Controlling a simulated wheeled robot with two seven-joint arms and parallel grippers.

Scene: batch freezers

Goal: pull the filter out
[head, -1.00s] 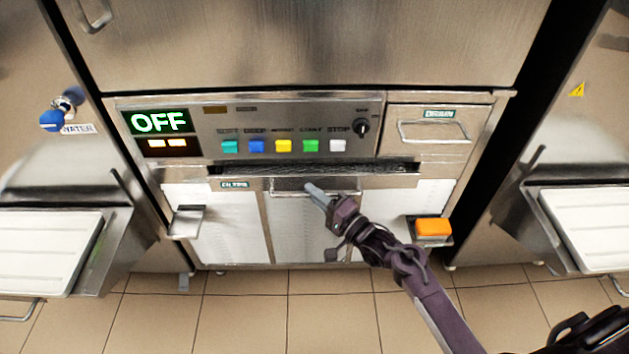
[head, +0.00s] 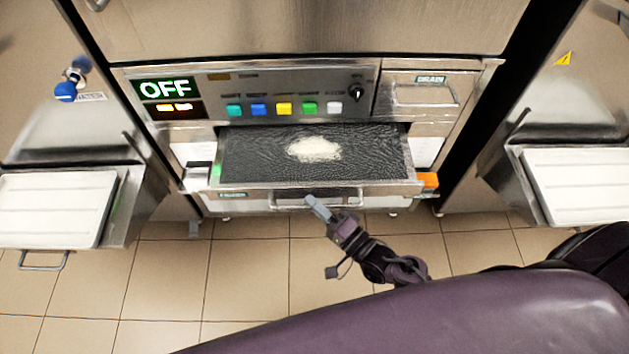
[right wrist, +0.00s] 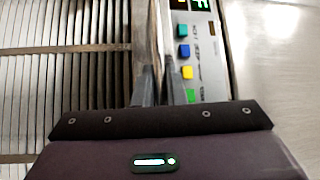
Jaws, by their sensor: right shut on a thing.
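The filter (head: 250,160) is a wide, shallow drawer with a dark mesh bed and a steel front. It stands well out of the machine below the control panel, with a pale white clump (head: 314,149) on the mesh. My right gripper (head: 314,203) is shut on the bar handle (head: 345,198) at the middle of the filter's front. In the right wrist view my right gripper's fingers (right wrist: 158,85) point up the picture beside the coloured buttons; their grip is partly hidden by the wrist housing. My left gripper is not in view.
The panel (head: 220,90) reads OFF and has several coloured buttons. A drain drawer (head: 425,92) is closed at its right. An orange block (head: 428,180) sits by the filter's right corner. White-topped trays stand left (head: 55,205) and right (head: 585,185). Tiled floor in front is clear.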

